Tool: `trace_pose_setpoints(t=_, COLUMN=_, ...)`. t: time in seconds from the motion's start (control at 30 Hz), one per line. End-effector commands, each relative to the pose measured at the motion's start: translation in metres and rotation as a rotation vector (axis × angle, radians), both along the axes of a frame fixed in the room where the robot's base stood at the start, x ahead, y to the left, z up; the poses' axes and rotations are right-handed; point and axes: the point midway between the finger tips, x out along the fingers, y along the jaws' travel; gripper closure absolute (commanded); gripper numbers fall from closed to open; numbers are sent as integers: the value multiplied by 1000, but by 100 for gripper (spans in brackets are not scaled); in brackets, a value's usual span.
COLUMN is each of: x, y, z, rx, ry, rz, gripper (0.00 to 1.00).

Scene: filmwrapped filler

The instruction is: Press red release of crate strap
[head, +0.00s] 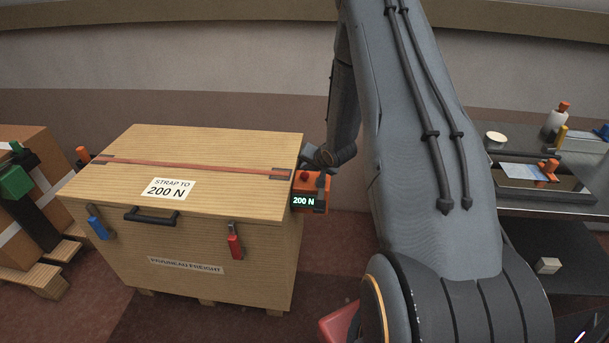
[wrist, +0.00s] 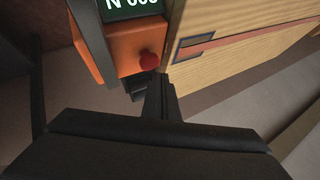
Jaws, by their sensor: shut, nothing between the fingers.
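The wooden crate (head: 185,185) stands at the left with its lid shut and an orange strap (head: 190,167) across the top. An orange tensioner (head: 310,188) sits at the crate's right edge, its display reading 200 N. Its red release button (wrist: 149,61) shows in the wrist view on the orange body (wrist: 130,52). My gripper (wrist: 158,80) is shut and empty, its fingertips just below and right of the button. I cannot tell whether they touch it. In the head view my gripper is mostly hidden behind the tensioner and my arm.
The crate front has a blue latch (head: 97,226), a red latch (head: 235,243) and a black handle (head: 151,216). A label on the lid (head: 169,188) reads "STRAP TO 200 N". Another strapped crate (head: 35,200) stands at far left. A bench (head: 550,195) with small items is at right.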

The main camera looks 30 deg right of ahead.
Motion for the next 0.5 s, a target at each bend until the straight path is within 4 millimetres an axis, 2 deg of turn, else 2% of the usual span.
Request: trace_pose_setpoints(t=0.5, x=-1, y=0, z=-9, rx=0, ry=0, rz=0, gripper=100)
